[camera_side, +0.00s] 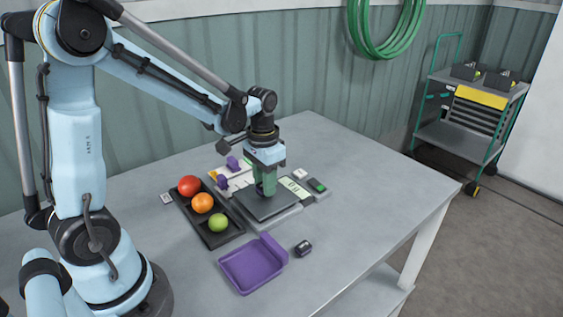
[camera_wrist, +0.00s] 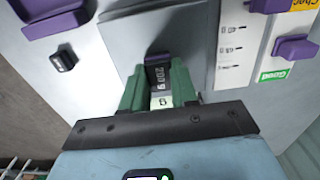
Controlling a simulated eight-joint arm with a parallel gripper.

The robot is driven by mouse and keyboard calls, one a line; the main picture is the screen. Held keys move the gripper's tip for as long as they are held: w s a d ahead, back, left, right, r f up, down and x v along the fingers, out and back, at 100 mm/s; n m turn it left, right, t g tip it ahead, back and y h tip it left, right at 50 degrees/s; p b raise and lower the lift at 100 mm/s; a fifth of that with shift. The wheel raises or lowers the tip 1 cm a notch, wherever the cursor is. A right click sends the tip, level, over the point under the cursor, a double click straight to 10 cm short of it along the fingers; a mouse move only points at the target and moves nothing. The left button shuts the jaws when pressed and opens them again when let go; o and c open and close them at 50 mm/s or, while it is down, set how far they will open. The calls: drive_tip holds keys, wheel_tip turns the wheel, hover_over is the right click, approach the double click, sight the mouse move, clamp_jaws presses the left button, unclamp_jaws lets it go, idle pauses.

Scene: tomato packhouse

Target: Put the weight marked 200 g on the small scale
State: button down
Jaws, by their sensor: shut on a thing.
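My gripper (camera_side: 265,190) is over the dark pan of the small scale (camera_side: 252,212) in the side view. In the wrist view its green fingers (camera_wrist: 160,88) are shut on a dark weight (camera_wrist: 159,74) marked 200 g. The fingers mostly hide the weight in the side view. The weight is low over the pan; I cannot tell whether it touches it. The scale pan (camera_wrist: 140,38) also shows in the wrist view. The scale's display (camera_side: 294,187) is partly visible beside my gripper.
A black tray (camera_side: 213,240) holds a red, an orange and a green tomato. A purple tray (camera_side: 252,265) and a small dark block (camera_side: 303,248) lie in front. A white card with purple pieces (camera_side: 228,178) lies behind the scale. The table's right side is clear.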

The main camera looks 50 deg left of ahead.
drive_tip(key=shift+f, duration=0.2)
drive_tip(key=shift+f, duration=0.1)
drive_tip(key=c, duration=0.9)
unclamp_jaws()
drive_tip(key=shift+o, duration=0.2)
wheel_tip(320, 180, up, 12)
drive_tip(key=s+d+f+t, duration=0.3)
drive_tip(key=s+d+t, duration=0.3)
drive_tip(key=d+t, duration=0.1)
